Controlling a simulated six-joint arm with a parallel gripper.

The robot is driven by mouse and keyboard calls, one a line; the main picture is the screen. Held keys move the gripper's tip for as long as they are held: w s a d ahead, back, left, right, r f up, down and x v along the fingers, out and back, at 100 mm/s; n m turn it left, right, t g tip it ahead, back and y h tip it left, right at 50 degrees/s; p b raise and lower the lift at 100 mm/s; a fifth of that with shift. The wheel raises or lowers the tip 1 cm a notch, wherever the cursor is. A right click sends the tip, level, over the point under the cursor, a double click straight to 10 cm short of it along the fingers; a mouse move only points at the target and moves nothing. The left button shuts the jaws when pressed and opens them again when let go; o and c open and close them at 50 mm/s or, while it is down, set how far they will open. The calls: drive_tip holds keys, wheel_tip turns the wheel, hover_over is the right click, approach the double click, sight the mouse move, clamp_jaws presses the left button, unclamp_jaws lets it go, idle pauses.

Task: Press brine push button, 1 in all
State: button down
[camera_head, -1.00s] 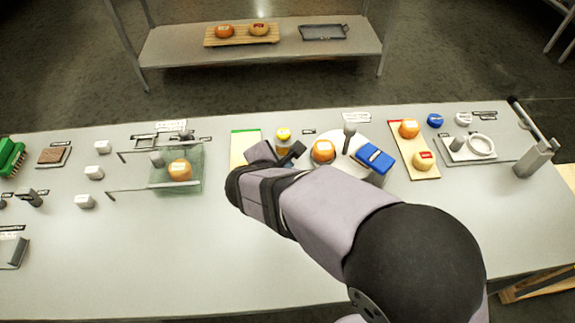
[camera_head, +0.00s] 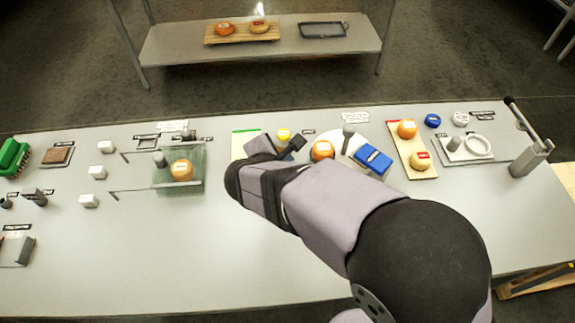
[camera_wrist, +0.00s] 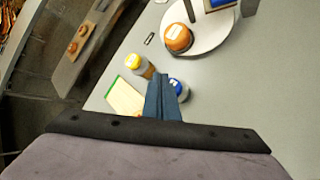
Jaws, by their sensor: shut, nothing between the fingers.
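My gripper (camera_head: 296,146) is shut and empty, over the back middle of the table. In the wrist view its closed fingers (camera_wrist: 163,97) point at a blue-topped round thing (camera_wrist: 180,90), partly hidden behind them. Contact cannot be told. A yellow-topped jar-like thing (camera_wrist: 138,65) stands just beyond. It also shows in the head view (camera_head: 283,133), with its lower part covered by my gripper. No readable label shows which thing is the brine push button. The blue-topped thing is hidden by my arm in the head view.
A white round plate (camera_wrist: 215,40) with an orange cheese wheel (camera_wrist: 177,38) stands near the fingers. A green-edged board (camera_wrist: 124,97) lies on the other side. A glass-like tray (camera_head: 160,181) with a wheel is further left. The table's front is clear.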

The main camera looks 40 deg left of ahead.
drive_tip(key=shift+r+p, duration=1.45)
drive_tip(key=shift+r, duration=0.7)
